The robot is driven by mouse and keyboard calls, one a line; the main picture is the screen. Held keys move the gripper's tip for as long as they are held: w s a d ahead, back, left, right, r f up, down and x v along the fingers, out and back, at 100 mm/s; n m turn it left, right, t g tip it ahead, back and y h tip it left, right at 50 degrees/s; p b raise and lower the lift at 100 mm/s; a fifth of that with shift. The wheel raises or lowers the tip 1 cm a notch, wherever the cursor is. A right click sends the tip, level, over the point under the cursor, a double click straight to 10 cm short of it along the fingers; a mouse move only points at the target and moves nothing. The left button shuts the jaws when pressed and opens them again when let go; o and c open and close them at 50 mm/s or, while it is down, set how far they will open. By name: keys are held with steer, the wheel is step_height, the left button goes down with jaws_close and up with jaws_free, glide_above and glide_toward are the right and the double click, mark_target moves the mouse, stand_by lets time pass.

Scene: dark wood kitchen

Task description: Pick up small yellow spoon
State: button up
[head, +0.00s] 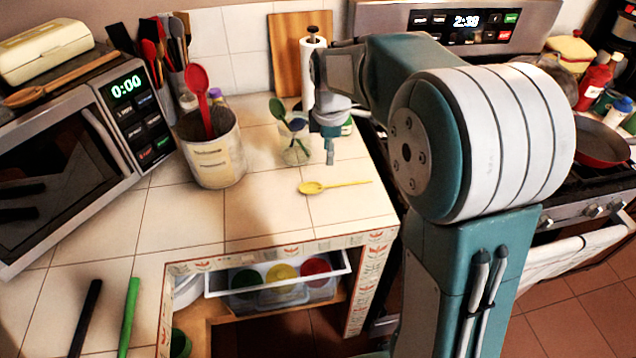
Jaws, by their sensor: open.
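The small yellow spoon (334,186) lies flat on the white tiled counter (262,205), near its front right part. Its bowl points left and its thin handle points right. My gripper (330,158) hangs from my teal and white arm, pointing down. It is above and behind the spoon in the picture, apart from it as far as I can see. The jaws are open and empty. The fingers are small in this view and seen nearly edge-on.
A clear glass with green and blue spoons (295,150) stands beside my gripper. A crock with a red spoon (212,150), a microwave (70,160) and a paper towel roll (308,72) stand around. The counter left of the spoon is clear. An open shelf with colored cups (282,275) is below.

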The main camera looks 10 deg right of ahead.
step_height(320, 180, down, 2)
steer(key=w+n, duration=0.1)
steer(key=w, duration=0.1)
glide_above(324, 186)
steer(key=f, duration=0.5)
steer(key=shift+s+f, duration=0.15)
steer(key=shift+s, duration=0.15)
steer(key=f, duration=0.5)
steer(key=shift+w+f, duration=0.25)
steer(key=shift+f, duration=0.05)
jaws_close()
